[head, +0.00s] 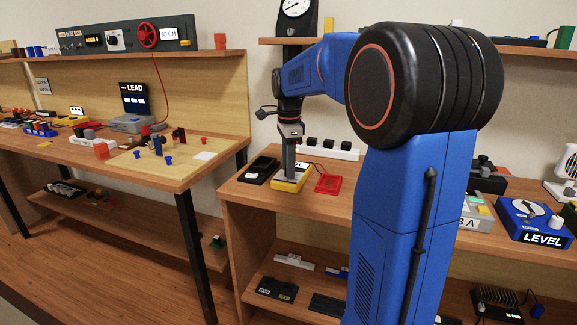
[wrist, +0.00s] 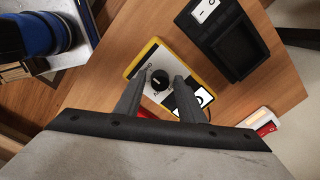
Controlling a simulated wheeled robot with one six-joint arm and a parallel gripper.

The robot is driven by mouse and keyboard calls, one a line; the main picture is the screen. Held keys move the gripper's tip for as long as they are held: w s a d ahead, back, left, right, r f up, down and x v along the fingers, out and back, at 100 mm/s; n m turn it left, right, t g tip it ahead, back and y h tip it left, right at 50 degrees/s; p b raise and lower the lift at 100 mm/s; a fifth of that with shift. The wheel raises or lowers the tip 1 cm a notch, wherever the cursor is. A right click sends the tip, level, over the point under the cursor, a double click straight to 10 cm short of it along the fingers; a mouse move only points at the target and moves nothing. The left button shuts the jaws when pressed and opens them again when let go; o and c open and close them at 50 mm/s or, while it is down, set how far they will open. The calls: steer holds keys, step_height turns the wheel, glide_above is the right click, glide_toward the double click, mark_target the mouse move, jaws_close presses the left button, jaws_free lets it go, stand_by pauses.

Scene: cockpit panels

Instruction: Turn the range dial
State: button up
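The yellow-edged meter (head: 290,184) lies on the right-hand bench, below my gripper (head: 289,172) in the head view. In the wrist view the meter (wrist: 152,50) has a pale face, a round black dial (wrist: 160,80) with a light mark, and a small white display (wrist: 203,97). My gripper (wrist: 157,80) is open and points down at the meter. One finger is on each side of the dial, with gaps between them and it. I cannot tell how high the tips are above the face. The dial is hidden in the head view.
A black open tray (head: 260,170) lies just left of the meter; it is also in the wrist view (wrist: 238,48). A red case (head: 328,183) lies to the right, with a red lead near it. A white power strip (head: 330,150) is behind.

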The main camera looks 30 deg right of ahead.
jaws_close()
steer(key=shift+n, duration=0.3)
steer(key=n, duration=0.9)
steer(key=shift+n, duration=0.4)
steer(key=n, duration=0.5)
steer(key=shift+d+y, duration=0.1)
steer(key=shift+y, duration=0.2)
steer(key=n, duration=0.6)
steer(key=shift+n, duration=0.3)
